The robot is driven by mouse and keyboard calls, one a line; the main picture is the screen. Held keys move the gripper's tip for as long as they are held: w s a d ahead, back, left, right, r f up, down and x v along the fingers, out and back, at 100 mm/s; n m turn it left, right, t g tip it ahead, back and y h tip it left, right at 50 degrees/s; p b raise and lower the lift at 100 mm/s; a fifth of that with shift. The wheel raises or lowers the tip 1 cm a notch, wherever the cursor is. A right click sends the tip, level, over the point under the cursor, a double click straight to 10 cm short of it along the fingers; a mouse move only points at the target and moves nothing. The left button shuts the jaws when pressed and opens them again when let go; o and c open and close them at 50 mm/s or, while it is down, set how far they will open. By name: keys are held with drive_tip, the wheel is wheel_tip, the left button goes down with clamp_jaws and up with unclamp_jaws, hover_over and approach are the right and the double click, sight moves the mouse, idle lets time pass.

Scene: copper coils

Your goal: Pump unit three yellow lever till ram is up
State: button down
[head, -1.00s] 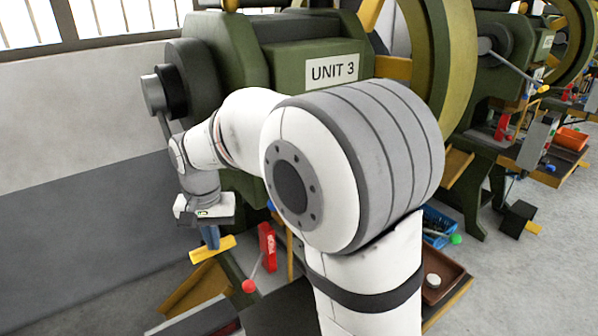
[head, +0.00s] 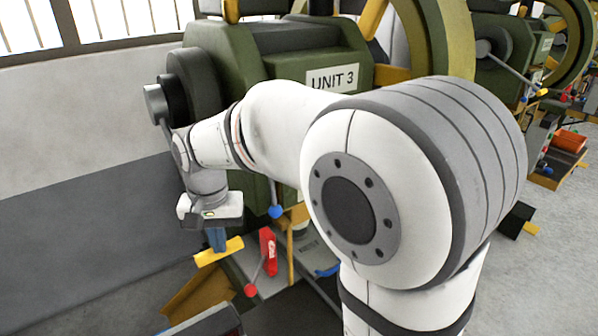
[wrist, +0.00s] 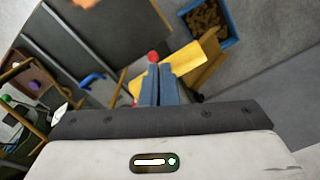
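The yellow lever bar (head: 218,252) of the unit 3 press (head: 300,55) lies under my gripper (head: 217,240) in the head view. It also shows in the wrist view (wrist: 205,58), crossing behind the fingertips. My gripper's blue fingers (wrist: 158,85) are close together with hardly any gap, pointing down at the bar. They look to touch it or stand just above it; I cannot tell which. The bar runs across both fingers rather than visibly between them. The ram is hidden behind my arm.
A red block (head: 268,250) with a red-balled lever (head: 251,290) stands right of the yellow bar. A blue-balled lever (head: 275,212) hangs behind it. An ochre chute (head: 200,292) lies below. A blue bin (wrist: 207,22) holds brownish pieces.

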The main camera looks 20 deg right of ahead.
wheel_tip(320, 180, up, 7)
drive_tip(key=s+p, duration=0.2)
drive_tip(key=p, duration=0.2)
drive_tip(key=shift+s+d+p, duration=0.35)
drive_tip(key=shift+s+d, duration=0.05)
drive_tip(key=shift+r, duration=0.2)
wheel_tip(320, 180, up, 7)
drive_tip(key=p, duration=0.5)
drive_tip(key=shift+f, duration=0.1)
idle(0.3)
